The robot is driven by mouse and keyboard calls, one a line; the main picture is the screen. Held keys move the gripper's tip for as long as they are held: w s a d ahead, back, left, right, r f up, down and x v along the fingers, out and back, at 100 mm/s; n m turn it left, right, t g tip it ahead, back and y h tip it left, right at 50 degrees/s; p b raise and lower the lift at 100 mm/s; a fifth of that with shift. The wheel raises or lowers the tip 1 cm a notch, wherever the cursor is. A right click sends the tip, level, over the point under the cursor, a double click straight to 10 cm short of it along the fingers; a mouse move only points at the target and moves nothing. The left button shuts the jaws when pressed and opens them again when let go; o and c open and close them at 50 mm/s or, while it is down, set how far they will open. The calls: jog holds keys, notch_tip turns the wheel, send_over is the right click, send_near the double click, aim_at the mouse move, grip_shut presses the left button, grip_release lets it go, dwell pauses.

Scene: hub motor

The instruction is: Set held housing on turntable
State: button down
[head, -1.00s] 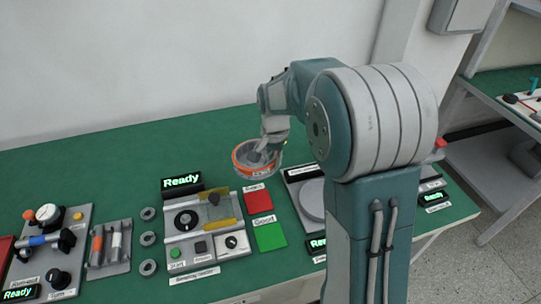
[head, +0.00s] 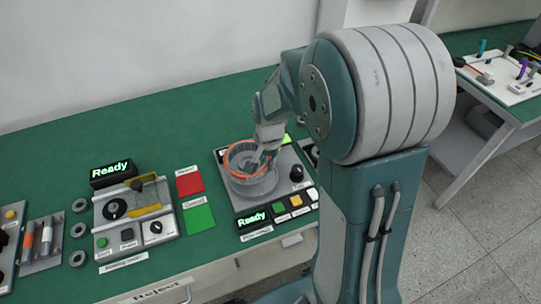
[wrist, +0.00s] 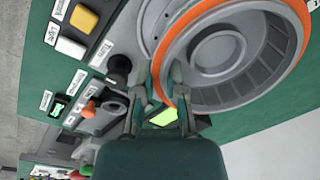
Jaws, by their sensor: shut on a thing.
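The housing (head: 238,150) is a round grey part with an orange rim. My gripper (head: 262,160) is shut on its near-right wall. In the wrist view the housing (wrist: 218,50) shows its hollow inside with ribs and a round hub, and my gripper's fingers (wrist: 166,88) straddle the orange rim. The turntable (head: 252,195) is a grey disc on a grey station. The housing is over it and looks roughly level. The housing hides most of the disc, and I cannot tell whether the two touch.
The station has a lit Ready display (head: 252,218), a black knob (head: 296,173) and several coloured buttons in front. A red square (head: 190,184) and a green square (head: 199,219) lie to the left. Another device (head: 133,215) stands farther left. The green table behind is clear.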

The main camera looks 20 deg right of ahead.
jog(key=shift+a+f, duration=0.1)
jog(key=shift+f, duration=0.65)
jog(key=shift+d+f, duration=0.95)
jog(key=shift+d, duration=0.2)
jog(key=shift+f, duration=0.25)
jog(key=shift+a+f, duration=0.1)
jog(key=shift+f, duration=0.05)
jog(key=shift+a+f, duration=0.1)
jog(key=shift+a, duration=0.6)
jog(key=shift+d, duration=0.55)
jog(key=shift+a, duration=0.5)
